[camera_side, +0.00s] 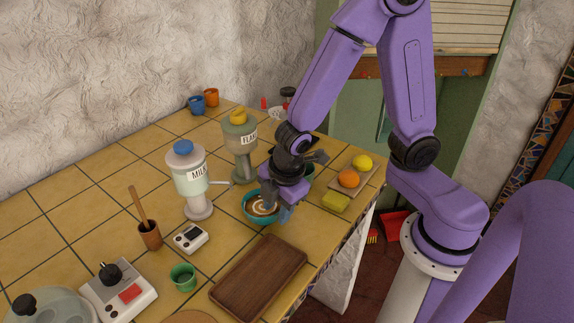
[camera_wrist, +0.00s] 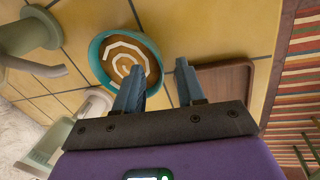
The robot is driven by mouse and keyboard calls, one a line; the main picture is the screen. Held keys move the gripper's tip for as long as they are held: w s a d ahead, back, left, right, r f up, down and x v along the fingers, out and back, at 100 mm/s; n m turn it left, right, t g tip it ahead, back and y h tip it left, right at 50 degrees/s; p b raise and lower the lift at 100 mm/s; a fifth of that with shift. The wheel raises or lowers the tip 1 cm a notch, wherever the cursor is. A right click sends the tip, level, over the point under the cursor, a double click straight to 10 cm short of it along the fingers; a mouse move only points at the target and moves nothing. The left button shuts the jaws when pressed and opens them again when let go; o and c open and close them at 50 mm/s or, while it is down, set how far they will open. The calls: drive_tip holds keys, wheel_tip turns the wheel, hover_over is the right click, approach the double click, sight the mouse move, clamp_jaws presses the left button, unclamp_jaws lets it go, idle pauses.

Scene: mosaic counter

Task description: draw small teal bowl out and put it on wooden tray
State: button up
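A teal bowl (camera_side: 247,208) with brown contents and a cream swirl stands on the tiled counter, partly hidden by my gripper. It also shows in the wrist view (camera_wrist: 97,62). My gripper (camera_side: 276,210) is open, pointing down at the bowl's right side. In the wrist view, one finger of my gripper (camera_wrist: 158,72) overlaps the bowl's inside and the other is outside its rim; I cannot tell whether either touches. The wooden tray (camera_side: 258,278) lies empty in front of the bowl, near the counter edge. It also shows in the wrist view (camera_wrist: 225,82).
A milk dispenser (camera_side: 192,183) and a second dispenser (camera_side: 240,150) stand left of and behind the bowl. A small white device (camera_side: 190,238) and green cup (camera_side: 183,278) are left of the tray. A board (camera_side: 362,182) holds an orange and a lemon; a yellow sponge (camera_side: 335,202) lies nearby.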

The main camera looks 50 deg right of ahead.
drive_tip(key=v, duration=1.5)
drive_tip(key=shift+s+f, duration=0.1)
drive_tip(key=shift+f, duration=0.05)
drive_tip(key=s+d+f+m+g, duration=0.1)
drive_tip(key=s+d+f, duration=0.1)
drive_tip(key=s, duration=0.4)
drive_tip(key=s+d+f+m+g, duration=0.1)
drive_tip(key=s+d+f+m, duration=0.1)
drive_tip(key=s+d, duration=0.2)
drive_tip(key=shift+s+f+m+y, duration=0.3)
drive_tip(key=shift+s+f+y, duration=0.1)
drive_tip(key=shift+s, duration=0.85)
drive_tip(key=shift+o, duration=0.2)
drive_tip(key=shift+d+r, duration=0.1)
drive_tip(key=shift+o, duration=0.7)
